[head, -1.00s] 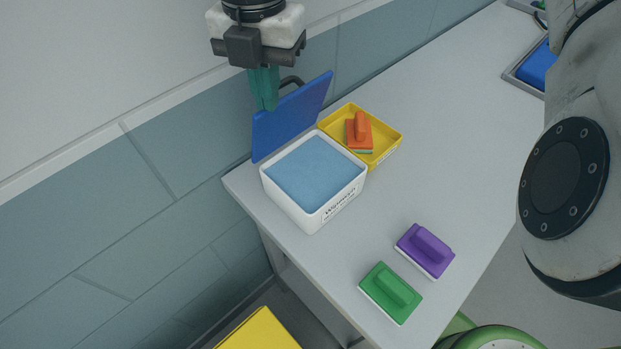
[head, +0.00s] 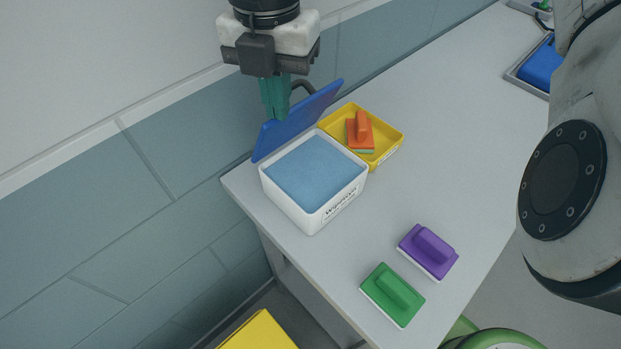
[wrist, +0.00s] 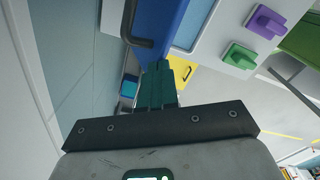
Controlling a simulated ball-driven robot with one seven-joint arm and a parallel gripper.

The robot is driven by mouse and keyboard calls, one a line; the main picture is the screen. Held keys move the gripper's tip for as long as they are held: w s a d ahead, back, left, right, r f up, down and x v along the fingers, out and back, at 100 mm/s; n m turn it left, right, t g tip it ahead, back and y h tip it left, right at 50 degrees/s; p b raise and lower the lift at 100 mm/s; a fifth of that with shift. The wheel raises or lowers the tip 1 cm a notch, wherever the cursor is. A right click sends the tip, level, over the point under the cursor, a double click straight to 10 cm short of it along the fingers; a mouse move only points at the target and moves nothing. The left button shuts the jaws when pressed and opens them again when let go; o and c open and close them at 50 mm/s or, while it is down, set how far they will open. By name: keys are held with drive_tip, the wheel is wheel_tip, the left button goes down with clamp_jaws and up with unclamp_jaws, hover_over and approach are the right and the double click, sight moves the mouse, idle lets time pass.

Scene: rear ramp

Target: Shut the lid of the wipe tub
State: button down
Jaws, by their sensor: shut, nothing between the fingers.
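The wipe tub (head: 312,222) is a white box with light blue contents, standing near the counter's left corner.
A yellow tray (head: 388,150) with an orange-handled scrubber (head: 361,130) sits right beside the tub. A purple brush (head: 428,250) and a green brush (head: 393,294) lie nearer the front edge. A tiled wall (head: 120,200) is at left. The counter's middle right is clear.

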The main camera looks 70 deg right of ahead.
drive_tip(key=shift+w+f, duration=0.1)
drive_tip(key=shift+f, duration=0.1)
drive_tip(key=shift+w+r+p, duration=0.15)
drive_tip(key=shift+r+p, duration=0.25)
drive_tip(key=shift+r, duration=0.2)
drive_tip(key=shift+r+p, duration=1.25)
drive_tip(key=shift+r, duration=1.75)
